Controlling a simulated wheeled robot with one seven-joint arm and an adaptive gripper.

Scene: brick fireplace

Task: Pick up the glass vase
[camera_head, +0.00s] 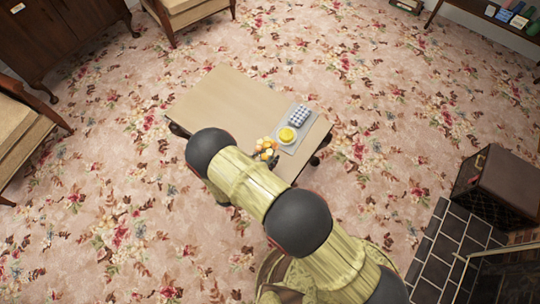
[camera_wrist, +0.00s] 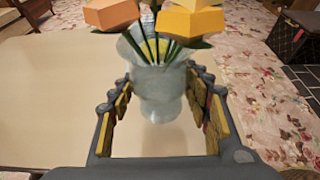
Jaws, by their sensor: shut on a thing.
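The glass vase (camera_wrist: 160,82) is pale, translucent and flared at the top, with orange and yellow flowers (camera_wrist: 190,22) in it. In the wrist view it stands upright between the two fingers of my gripper (camera_wrist: 160,100). The fingers are shut on it, one at each side. In the head view only the orange and yellow flowers (camera_head: 266,147) show clearly, at the near edge of the wooden table (camera_head: 222,95). My arm hides most of the vase and gripper there. I cannot tell whether the vase's base touches the table.
A grey tray (camera_head: 307,128) on the table holds a yellow round item (camera_head: 287,135) and a checkered item (camera_head: 299,115), close beside the flowers. The table's left part is bare. Chairs (camera_head: 190,15) and a dark box (camera_head: 498,185) stand apart on the floral carpet.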

